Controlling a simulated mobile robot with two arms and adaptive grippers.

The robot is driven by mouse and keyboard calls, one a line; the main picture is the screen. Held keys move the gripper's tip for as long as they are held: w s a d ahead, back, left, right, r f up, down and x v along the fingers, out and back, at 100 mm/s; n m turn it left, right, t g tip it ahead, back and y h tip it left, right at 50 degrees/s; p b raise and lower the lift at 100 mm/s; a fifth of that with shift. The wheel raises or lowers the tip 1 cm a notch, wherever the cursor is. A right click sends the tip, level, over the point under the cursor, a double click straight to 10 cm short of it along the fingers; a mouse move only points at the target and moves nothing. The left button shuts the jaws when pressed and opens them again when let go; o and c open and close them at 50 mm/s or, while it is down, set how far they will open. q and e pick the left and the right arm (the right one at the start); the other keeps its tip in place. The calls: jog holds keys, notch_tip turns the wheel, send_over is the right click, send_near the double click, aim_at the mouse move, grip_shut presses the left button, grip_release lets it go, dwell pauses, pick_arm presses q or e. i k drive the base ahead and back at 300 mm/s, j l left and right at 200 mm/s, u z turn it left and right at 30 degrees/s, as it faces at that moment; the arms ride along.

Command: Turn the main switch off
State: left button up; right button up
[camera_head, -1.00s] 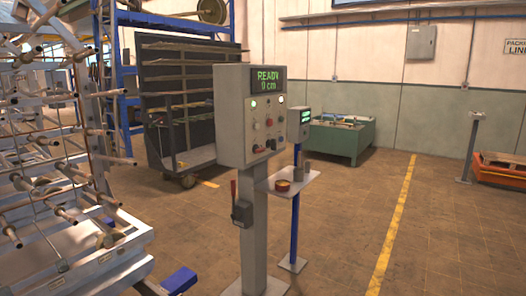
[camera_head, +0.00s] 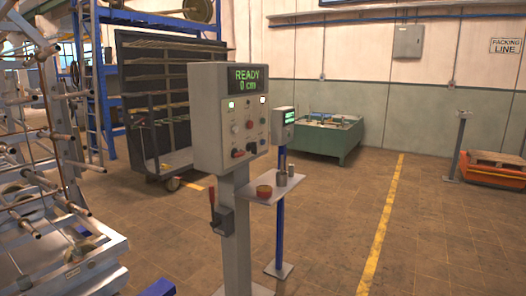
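The grey control box (camera_head: 230,118) stands on a grey post in the middle of the view. Its green display (camera_head: 248,78) reads "READY 0 cm". Below the display its front carries two lit white-green lamps and several small buttons and knobs. A red knob (camera_head: 238,153) and a dark switch (camera_head: 252,148) sit low on the front; which control is the main switch I cannot tell. A lever with a red handle (camera_head: 212,200) is on the post's left side. Neither of my grippers is in view.
A small shelf (camera_head: 262,197) with a red-rimmed tin and grey cups juts right of the post. A blue post (camera_head: 280,225) with a small display stands behind. A metal rack (camera_head: 75,250) fills the left. Open floor lies right, crossed by a yellow line (camera_head: 382,235).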

aim_at(235, 153)
jog(key=i+l+z, duration=0.35)
jog(key=i, duration=0.55)
jog(key=i+l+z, duration=0.1)
jog(key=i+z, duration=0.25)
jog(key=i, duration=0.55)
